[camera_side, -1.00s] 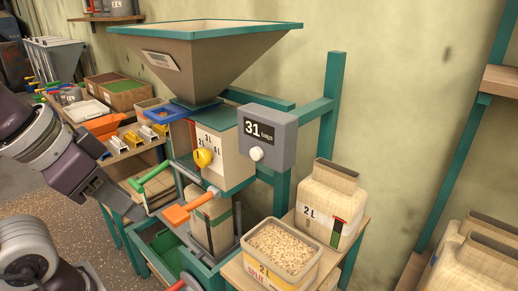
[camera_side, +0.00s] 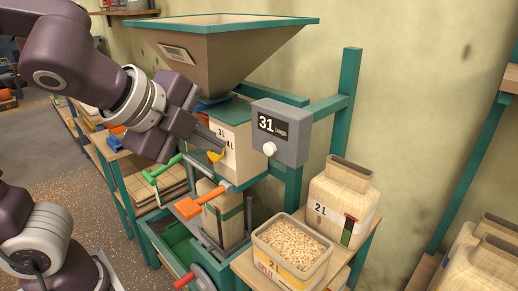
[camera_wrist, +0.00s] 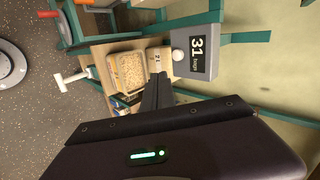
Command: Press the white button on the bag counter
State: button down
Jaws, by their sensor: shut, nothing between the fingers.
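The bag counter (camera_side: 281,134) is a grey box with a dark display reading "31 bags". Its round white button (camera_side: 269,149) sits at the lower left of its front face. The counter also shows in the wrist view (camera_wrist: 199,57), with the white button (camera_wrist: 177,55) left of the display. My gripper (camera_side: 220,148) is shut and empty, left of the counter and apart from the button, its tip over the front of the measuring box near the yellow knob. In the wrist view my shut fingers (camera_wrist: 157,80) point up the picture, below and left of the counter.
The yellow knob (camera_side: 215,156) on the measuring box (camera_side: 235,150) is partly hidden by my fingers. Orange (camera_side: 188,208) and green (camera_side: 158,171) handles stick out below. A grain-filled container (camera_side: 292,245) and a 2 L bag (camera_side: 340,205) stand beneath the counter.

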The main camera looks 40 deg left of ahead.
jog(key=shift+w+d+r, duration=0.1)
jog(key=shift+w+d, duration=0.05)
send_near(267, 155)
notch_tip(267, 155, down, 4)
jog(key=w, duration=0.4)
dwell(0.4)
